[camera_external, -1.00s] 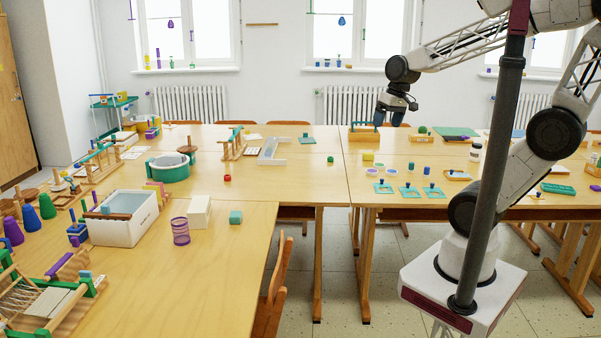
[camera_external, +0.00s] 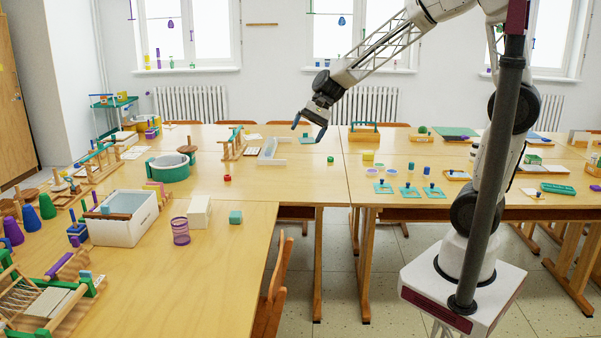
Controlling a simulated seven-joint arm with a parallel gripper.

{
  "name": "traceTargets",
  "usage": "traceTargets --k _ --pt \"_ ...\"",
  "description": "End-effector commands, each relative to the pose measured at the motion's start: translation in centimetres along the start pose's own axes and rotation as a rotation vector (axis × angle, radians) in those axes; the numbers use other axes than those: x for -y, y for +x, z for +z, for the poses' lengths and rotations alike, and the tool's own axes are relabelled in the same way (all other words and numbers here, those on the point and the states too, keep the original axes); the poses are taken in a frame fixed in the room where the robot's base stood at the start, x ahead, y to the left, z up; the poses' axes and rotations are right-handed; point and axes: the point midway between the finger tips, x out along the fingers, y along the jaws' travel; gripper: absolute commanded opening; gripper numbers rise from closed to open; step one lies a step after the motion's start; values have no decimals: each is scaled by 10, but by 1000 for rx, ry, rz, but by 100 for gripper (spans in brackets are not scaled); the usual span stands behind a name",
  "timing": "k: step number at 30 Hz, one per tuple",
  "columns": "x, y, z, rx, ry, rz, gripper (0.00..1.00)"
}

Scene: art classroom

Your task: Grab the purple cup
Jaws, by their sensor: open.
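The purple cup (camera_external: 181,231) is a mesh-like, see-through cylinder standing upright on the near left table. It is beside a white block and a white bin. My gripper (camera_external: 308,132) is open and empty, in the air over the back tables. It is well to the right of the cup, farther back and higher, and touches nothing.
A green round container (camera_external: 167,170) and a small red cup (camera_external: 227,178) are behind. The near table's right part (camera_external: 225,265) is clear.

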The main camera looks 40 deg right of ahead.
Motion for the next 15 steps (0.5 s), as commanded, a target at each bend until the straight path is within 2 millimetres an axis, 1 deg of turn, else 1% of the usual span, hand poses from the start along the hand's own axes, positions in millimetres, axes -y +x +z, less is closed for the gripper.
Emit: traceTargets --k 1,3,8,15 --pt "10 12 -5 21 28 -11 90" --pt "24 26 -10 47 71 -32 90" --pt "55 61 -23 106 171 -76 90" --pt "97 118 -41 192 325 -132 90"
